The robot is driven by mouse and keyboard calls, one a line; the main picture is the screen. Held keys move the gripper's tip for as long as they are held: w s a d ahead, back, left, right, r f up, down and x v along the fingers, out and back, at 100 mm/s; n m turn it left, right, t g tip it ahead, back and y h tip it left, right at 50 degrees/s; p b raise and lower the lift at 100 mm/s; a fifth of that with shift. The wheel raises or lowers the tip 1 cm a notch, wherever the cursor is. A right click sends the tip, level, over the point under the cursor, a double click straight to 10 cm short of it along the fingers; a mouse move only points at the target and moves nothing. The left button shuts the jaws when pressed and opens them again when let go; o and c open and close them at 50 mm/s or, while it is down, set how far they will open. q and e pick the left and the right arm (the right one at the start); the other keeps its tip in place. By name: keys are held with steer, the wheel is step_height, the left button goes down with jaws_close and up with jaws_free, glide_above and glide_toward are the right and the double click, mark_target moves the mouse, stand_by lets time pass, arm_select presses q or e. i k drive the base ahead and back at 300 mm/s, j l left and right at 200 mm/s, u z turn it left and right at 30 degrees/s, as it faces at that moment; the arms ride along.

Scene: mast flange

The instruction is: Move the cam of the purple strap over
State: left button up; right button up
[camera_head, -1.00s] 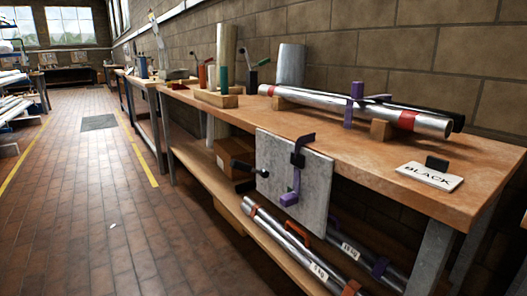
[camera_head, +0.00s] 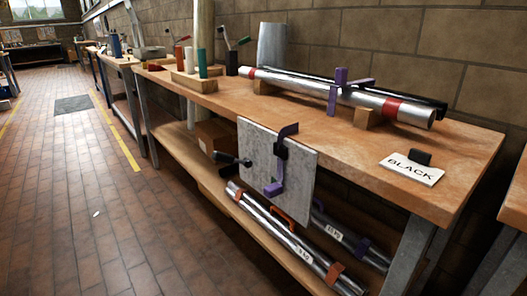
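A purple strap (camera_head: 337,91) stands around the silver mast tube on the workbench, with a purple arm sticking out to the right across the tube. A second purple piece with a black block (camera_head: 280,150) sits on the grey plate (camera_head: 305,175) hanging at the bench's front edge. The silver tube (camera_head: 300,84) has red bands near both ends and rests on wooden blocks. Neither of my grippers is in view. Which purple piece is the strap with the cam cannot be told.
The wooden workbench (camera_head: 345,150) carries a "BLACK" card (camera_head: 411,172) with a black piece on it. Marked tubes (camera_head: 285,236) lie on the lower shelf. A wooden holder (camera_head: 183,82) stands farther back.

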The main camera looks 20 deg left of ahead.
mark_target(218, 156)
steer(key=i+j+z, duration=0.1)
steer(key=j+z, duration=0.35)
steer(key=j, duration=0.4)
steer(key=j+z, duration=0.5)
steer(key=j, duration=0.3)
